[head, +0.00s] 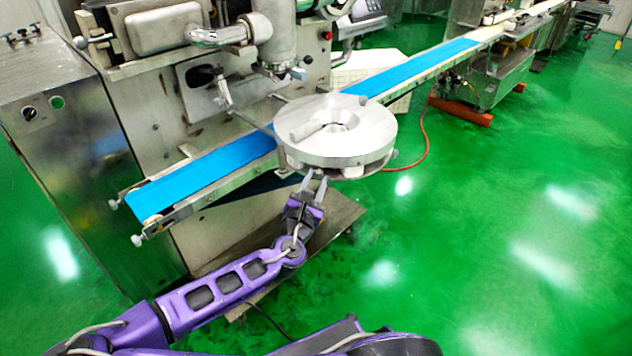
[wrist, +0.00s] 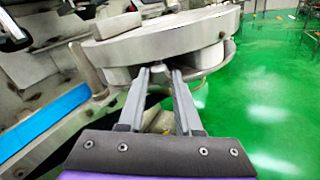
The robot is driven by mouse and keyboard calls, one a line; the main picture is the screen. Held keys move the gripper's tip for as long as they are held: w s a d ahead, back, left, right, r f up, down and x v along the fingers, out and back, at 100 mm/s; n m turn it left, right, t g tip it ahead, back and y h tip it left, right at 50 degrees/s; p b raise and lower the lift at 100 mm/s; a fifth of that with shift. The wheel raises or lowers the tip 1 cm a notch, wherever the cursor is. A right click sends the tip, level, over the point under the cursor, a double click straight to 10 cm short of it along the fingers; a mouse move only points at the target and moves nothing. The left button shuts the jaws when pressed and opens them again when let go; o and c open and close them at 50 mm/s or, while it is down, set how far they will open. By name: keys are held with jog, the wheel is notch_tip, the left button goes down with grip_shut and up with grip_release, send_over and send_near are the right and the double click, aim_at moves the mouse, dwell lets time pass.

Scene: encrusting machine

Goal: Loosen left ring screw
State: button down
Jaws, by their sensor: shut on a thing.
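The large round metal ring disc (head: 345,145) sits beside the blue conveyor in the head view. It also fills the upper part of the wrist view (wrist: 165,42). My gripper (head: 314,180) reaches up from below to the near left underside of the disc. In the wrist view my two grey fingers (wrist: 160,74) point at the disc's lower edge. A small pale screw (wrist: 157,69) shows between the fingertips, and my gripper is shut on it. Most of the screw is hidden by the fingers and the disc.
The blue conveyor belt (head: 205,175) runs behind the disc from lower left to upper right. The machine body (head: 150,100) stands at the left. A metal base plate (head: 335,225) lies below the gripper. Green floor (head: 480,200) is open at the right.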

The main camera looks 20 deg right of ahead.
dwell(0.4)
jog(key=c, duration=0.6)
grip_release()
